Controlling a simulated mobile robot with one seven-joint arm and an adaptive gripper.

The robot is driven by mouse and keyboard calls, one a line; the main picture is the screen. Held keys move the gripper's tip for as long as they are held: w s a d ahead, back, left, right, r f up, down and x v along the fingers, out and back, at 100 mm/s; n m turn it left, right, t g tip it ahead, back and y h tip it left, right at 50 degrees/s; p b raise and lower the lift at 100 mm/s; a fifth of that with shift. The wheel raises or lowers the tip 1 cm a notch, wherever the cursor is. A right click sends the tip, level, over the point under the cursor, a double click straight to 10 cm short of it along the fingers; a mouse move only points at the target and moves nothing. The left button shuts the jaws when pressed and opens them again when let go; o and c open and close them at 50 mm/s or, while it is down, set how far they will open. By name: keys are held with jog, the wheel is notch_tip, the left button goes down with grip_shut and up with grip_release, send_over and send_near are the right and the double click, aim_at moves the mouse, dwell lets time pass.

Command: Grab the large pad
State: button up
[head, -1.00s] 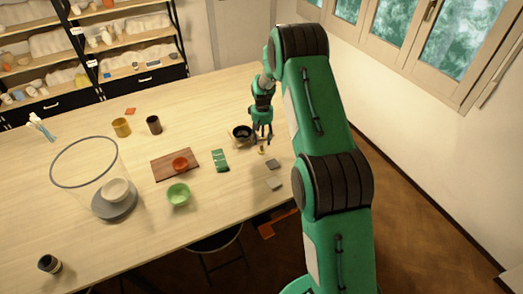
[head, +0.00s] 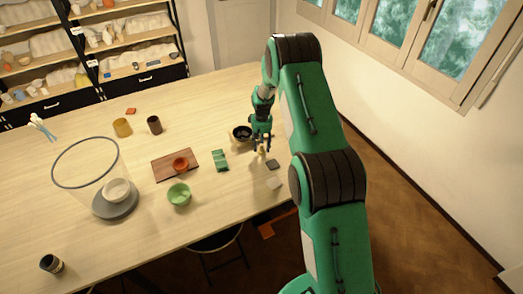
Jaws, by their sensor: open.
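Two small flat pads lie on the table near its right front edge in the head view: a dark grey pad (head: 273,165) and a paler grey pad (head: 274,183) just in front of it. They look close in size, and I cannot tell for sure which is the large one. My gripper (head: 262,148) is open and points down, just behind and left of the dark grey pad. Its fingertips are beside or over a small yellow object (head: 262,151); I cannot tell whether they touch it. Neither pad is held.
A black bowl (head: 241,132) stands close left of my gripper. A green ridged block (head: 220,160), a green bowl (head: 178,194) and a reddish board (head: 165,165) with an orange bowl (head: 181,164) lie further left. The table (head: 225,196) is bare left of the paler pad.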

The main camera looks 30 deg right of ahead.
jog(key=shift+f, duration=1.25)
jog(key=c, duration=1)
